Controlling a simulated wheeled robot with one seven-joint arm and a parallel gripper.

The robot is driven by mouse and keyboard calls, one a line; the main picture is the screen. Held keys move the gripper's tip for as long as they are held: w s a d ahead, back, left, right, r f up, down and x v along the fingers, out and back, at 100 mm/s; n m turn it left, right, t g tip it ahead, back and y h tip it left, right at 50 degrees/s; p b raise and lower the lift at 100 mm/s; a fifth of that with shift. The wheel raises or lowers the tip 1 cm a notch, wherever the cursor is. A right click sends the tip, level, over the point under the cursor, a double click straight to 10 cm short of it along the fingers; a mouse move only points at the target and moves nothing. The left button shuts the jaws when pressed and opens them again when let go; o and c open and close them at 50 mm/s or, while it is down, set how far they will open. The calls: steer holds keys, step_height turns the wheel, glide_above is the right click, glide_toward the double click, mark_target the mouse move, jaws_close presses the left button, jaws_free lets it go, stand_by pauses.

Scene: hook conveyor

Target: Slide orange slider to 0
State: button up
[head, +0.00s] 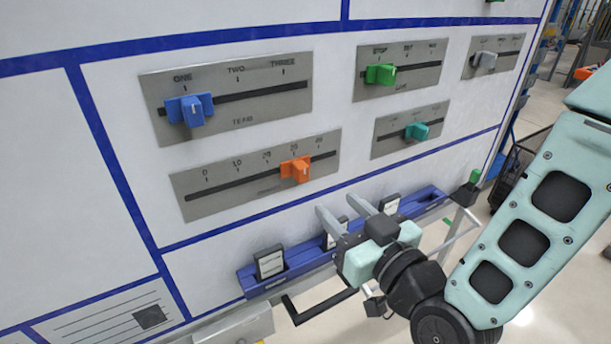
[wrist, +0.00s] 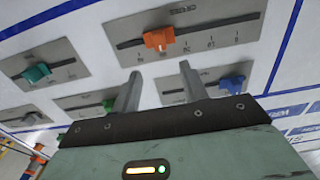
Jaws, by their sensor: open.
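The orange slider (head: 297,170) sits on a grey plate (head: 190,208) with a dark slot and a scale starting at 0 on the left. The slider is right of the slot's middle, near the mark right of the one like 20. In the wrist view the orange slider (wrist: 159,39) shows upside down, above and between my fingers. My gripper (head: 342,217) is open and empty, below and right of the slider, apart from it. In the wrist view my gripper (wrist: 158,82) shows two spread fingers pointing at the panel.
A blue slider (head: 190,110) is above left, with green (head: 381,74), teal (head: 417,131) and grey (head: 485,62) sliders to the right. A blue rack (head: 300,268) with several framed cards runs along the panel's lower edge, close to my gripper.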

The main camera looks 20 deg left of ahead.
mark_target(305, 172)
steer(key=p+x, duration=0.4)
steer(key=x, duration=0.7)
steer(key=shift+w+a, duration=0.25)
